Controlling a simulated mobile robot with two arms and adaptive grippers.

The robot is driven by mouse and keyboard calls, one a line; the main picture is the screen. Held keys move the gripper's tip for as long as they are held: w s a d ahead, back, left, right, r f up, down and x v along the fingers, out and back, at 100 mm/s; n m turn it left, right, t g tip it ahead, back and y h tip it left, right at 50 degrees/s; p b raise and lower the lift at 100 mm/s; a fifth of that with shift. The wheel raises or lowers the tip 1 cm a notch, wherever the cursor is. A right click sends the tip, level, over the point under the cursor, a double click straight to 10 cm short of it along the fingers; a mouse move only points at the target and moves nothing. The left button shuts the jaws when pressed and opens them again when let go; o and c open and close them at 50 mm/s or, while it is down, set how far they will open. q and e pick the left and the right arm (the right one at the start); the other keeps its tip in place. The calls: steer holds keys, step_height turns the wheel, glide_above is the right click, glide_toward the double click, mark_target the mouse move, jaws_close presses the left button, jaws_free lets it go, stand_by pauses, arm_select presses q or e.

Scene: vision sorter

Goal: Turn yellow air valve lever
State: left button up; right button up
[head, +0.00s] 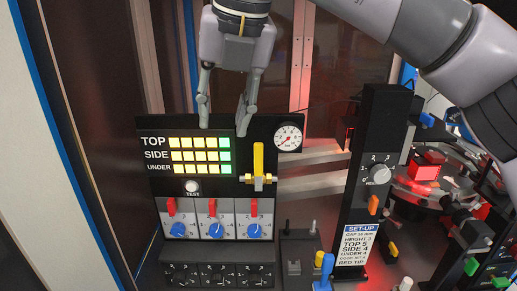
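The yellow air valve lever (258,156) stands upright on a brass-coloured valve body (260,181), on the right part of the black control panel. My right gripper (222,127) hangs down from the top of the head view, its arm coming in from the right. Its two fingers are spread apart with nothing between them. The fingertips appear at the top edge of the panel, above and to the left of the lever, and apart from it. My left gripper is not in view.
A round pressure gauge (288,137) sits right of the fingers, above the lever. Lit yellow and green indicators (200,155) fill the panel's left. Red levers with blue knobs (213,230) are below. A black set-up post (375,180) stands to the right.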

mark_target(259, 150)
steer(key=d+r+m+t+h, duration=0.1)
steer(key=d+r+m+h, duration=0.1)
steer(key=d+r, duration=0.25)
steer(key=p+x, duration=0.1)
steer(key=x, duration=0.4)
steer(key=p+x, duration=0.2)
steer(key=x, duration=0.4)
steer(key=w+d+p+x, duration=0.1)
steer(key=p+x, duration=0.1)
steer(key=x, duration=0.3)
steer(key=shift+w+f, duration=0.1)
steer(key=shift+f, duration=0.1)
steer(key=shift+w+f, duration=0.15)
steer(key=shift+f, duration=0.25)
jaws_close()
